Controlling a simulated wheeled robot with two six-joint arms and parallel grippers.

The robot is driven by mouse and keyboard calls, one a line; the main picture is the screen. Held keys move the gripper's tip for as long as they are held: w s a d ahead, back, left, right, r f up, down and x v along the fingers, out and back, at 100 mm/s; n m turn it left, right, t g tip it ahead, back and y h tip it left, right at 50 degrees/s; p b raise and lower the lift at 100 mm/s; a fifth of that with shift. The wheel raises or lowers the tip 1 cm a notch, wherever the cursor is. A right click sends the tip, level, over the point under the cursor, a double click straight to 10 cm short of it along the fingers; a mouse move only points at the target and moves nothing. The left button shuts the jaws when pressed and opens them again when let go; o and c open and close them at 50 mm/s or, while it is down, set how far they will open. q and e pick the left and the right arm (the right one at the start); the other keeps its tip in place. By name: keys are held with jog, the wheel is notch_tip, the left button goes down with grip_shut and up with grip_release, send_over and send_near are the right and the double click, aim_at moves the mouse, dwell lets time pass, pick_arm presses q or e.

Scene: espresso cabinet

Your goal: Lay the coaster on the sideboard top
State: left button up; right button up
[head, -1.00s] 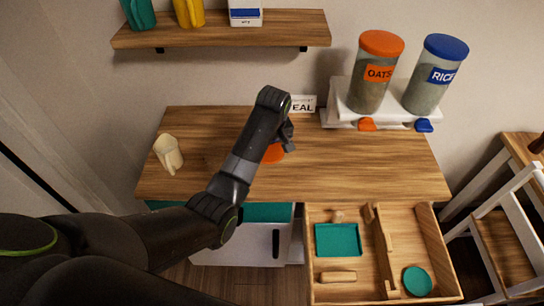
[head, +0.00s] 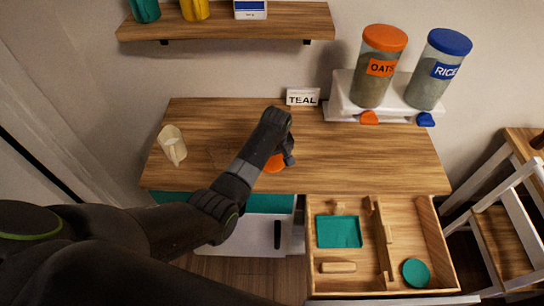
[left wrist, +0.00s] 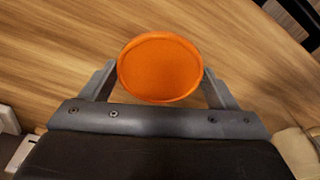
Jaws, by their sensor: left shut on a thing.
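The orange round coaster (head: 274,164) shows in the head view over the middle of the sideboard top (head: 360,155), partly hidden by my left gripper (head: 284,157). In the left wrist view the coaster (left wrist: 160,68) is a disc with a thin raised rim, between the two grey fingers of my left gripper (left wrist: 160,85), which is shut on it. The wood of the top fills the view behind it. I cannot tell whether the coaster touches the top. My right gripper is not in view.
A cream pitcher (head: 172,146) stands at the left of the top. A TEAL card (head: 302,97) and a white stand (head: 348,102) with oats (head: 378,67) and rice (head: 438,70) jars are at the back. An open drawer (head: 431,230) below holds a teal tray (head: 339,231) and teal disc (head: 416,272).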

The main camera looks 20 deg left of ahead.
aim_at(274, 165)
pick_arm(q)
jog(key=o, duration=0.9)
jog(key=shift+o, duration=0.2)
notch_tip(274, 165, up, 12)
jog(key=s+d, duration=0.1)
jog(key=shift+s+b, duration=0.2)
jog(key=shift+b, duration=0.25)
